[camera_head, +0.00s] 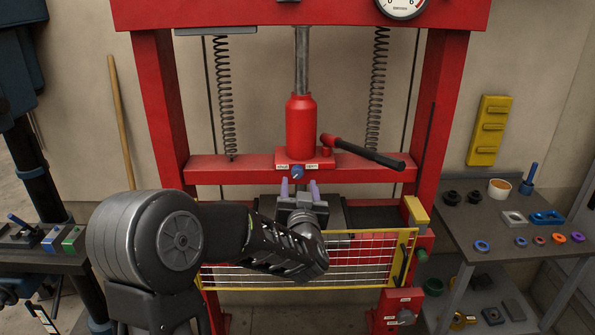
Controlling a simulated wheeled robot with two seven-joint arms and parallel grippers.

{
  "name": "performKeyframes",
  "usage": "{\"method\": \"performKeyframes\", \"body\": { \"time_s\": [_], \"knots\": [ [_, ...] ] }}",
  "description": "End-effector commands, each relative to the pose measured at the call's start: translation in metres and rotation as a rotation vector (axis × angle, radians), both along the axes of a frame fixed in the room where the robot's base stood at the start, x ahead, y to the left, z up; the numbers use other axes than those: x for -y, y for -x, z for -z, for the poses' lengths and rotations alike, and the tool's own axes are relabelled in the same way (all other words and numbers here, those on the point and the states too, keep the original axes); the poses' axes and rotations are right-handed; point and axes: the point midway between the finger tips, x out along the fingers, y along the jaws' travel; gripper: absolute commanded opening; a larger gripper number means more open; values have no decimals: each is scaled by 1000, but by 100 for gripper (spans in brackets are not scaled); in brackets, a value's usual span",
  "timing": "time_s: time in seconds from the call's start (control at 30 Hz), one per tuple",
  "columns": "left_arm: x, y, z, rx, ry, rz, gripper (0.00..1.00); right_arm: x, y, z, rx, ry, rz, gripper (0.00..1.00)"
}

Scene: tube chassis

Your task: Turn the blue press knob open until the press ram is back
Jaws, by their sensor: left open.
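The blue press knob (297,171) sits on the front of the red press beam between two small white labels. A red bottle jack (300,122) stands above it, with the steel press ram (302,58) rising from its top. My left arm reaches in from the lower left. My left gripper (299,187) points up just below the knob, its two purple-grey fingertips apart, one on each side below it. It is open and appears empty. I cannot tell whether the fingertips touch the beam. My right gripper is not in view.
A black jack handle (365,154) sticks out to the right of the jack. A yellow-framed mesh guard (365,257) stands in front of the press bed. A right-hand table (485,222) carries several small parts. A left bench (45,262) holds coloured blocks.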

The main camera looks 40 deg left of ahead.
Motion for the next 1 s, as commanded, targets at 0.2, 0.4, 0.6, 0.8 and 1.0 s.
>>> {"method": "performKeyframes", "body": {
  "time_s": [0.2, 0.4, 0.6, 0.8, 1.0],
  "knots": [
    [-8, -9, 0, -2, -1, -1, 52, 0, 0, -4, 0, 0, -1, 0],
    [-27, -32, -1, -3, -1, -1, 52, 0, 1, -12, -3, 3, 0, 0],
    [-44, -54, 0, -4, 0, 0, 52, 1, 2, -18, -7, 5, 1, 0],
    [-49, -61, 1, -2, 1, 2, 52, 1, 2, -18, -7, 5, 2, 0],
    [-49, -61, 1, -2, 1, 2, 51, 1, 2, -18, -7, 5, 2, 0]
  ]
}}
